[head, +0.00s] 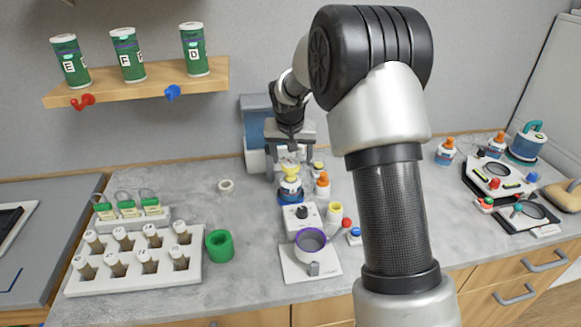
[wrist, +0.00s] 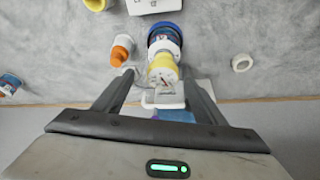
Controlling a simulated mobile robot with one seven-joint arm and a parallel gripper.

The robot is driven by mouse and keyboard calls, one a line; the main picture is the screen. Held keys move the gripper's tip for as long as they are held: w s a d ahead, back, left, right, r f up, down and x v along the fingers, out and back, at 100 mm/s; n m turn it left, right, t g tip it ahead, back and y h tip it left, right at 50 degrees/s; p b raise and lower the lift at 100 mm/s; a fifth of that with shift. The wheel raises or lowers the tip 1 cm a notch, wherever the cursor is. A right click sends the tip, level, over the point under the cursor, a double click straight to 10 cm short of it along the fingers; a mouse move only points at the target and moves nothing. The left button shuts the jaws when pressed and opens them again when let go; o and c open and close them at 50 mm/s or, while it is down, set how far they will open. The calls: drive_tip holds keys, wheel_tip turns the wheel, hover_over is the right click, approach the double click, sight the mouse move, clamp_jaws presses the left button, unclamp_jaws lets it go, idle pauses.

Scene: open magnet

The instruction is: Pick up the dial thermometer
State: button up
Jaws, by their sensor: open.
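A pale dial face with a dark reddish needle, which looks like the dial thermometer (wrist: 164,76), shows in the wrist view at the yellow top of a white-and-blue bottle (wrist: 163,42). In the head view this bottle (head: 290,188) stands upright on the counter, and the dial is too small to make out. My gripper (head: 291,155) is above and behind the bottle. In the wrist view my gripper (wrist: 159,76) is open, with one finger on each side of the yellow top and dial. A white piece (wrist: 163,99) shows between the fingers; I cannot tell whether it belongs to the thermometer.
An orange-capped bottle (wrist: 122,50) stands close to the left finger. A white ring (wrist: 242,63) lies to the right. In the head view a grey-blue device (head: 255,130) stands behind the gripper. A vial rack (head: 135,265) and green ring (head: 220,246) are front left.

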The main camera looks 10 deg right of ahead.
sight(291, 164)
drive_tip(key=shift+a+p+x, duration=0.15)
drive_tip(key=shift+p+x, duration=0.1)
drive_tip(key=shift+x, duration=1.2)
drive_tip(key=shift+a+p+x, duration=0.15)
drive_tip(key=shift+p+x, duration=0.05)
drive_tip(key=shift+x, duration=1.25)
drive_tip(key=shift+w, duration=0.1)
drive_tip(key=c, duration=1.3)
drive_tip(key=shift+r, duration=0.15)
